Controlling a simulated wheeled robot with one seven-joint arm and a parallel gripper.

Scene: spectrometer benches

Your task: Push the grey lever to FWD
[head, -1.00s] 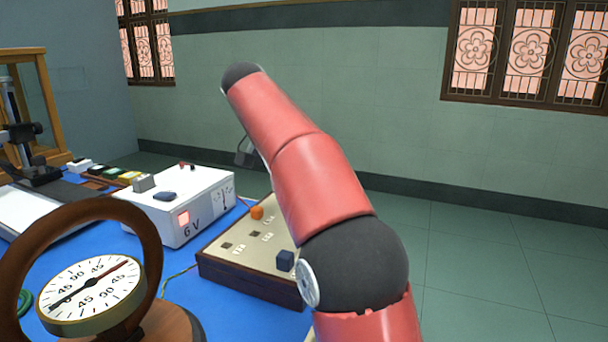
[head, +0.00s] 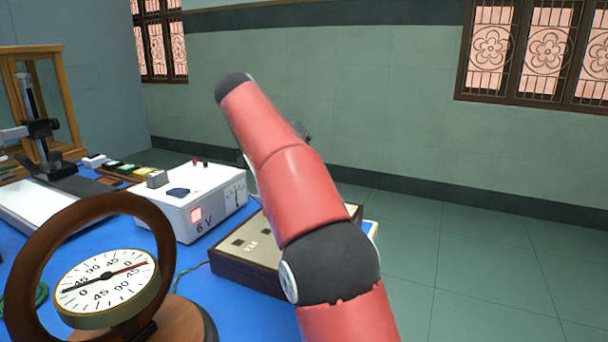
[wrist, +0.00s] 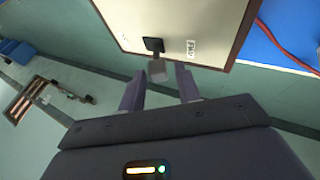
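In the wrist view, a small lever (wrist: 157,70) with a grey block-shaped end rises from a dark base on a pale panel (wrist: 215,18). My gripper (wrist: 158,80) has its two fingers apart, one on each side of the grey end. Whether they touch it cannot be told.
A white 6 V power unit (head: 198,205) stands left of the box. A round dial (head: 106,283) in a brown ring is at front left. A red wire (wrist: 284,45) runs beside the panel in the wrist view. Open floor lies to the right.

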